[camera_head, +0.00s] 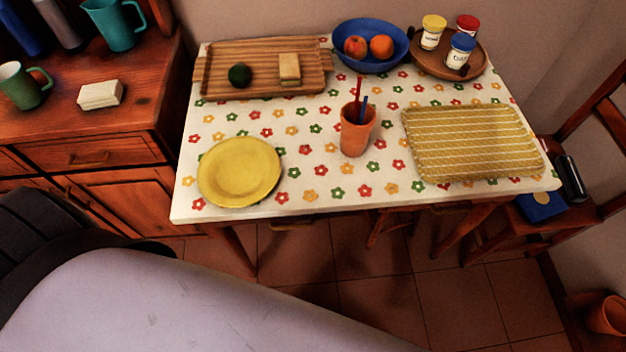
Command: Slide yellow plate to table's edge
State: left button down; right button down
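A round yellow plate (240,172) lies flat at the front left of the table, a little in from its front edge. The table (325,200) has a white cloth with colored flowers. No part of the plate appears to stick out past the edge. Neither of my grippers shows in the head view. A large pale part of my own body fills the lower left of the view.
An orange cup (357,140) with toothbrush-like sticks stands right of the plate. A yellow striped mat (470,145) lies at the right. A wooden tray (215,80), blue bowl (370,63) and round tray with jars (482,62) stand at the back. A cabinet (130,125) borders the left.

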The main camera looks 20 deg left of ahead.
aim_at(237, 171)
jog(key=k+j+z, duration=0.4)
jog(key=j, duration=0.2)
jog(key=k+j+z, duration=0.4)
jog(key=i+j, duration=0.25)
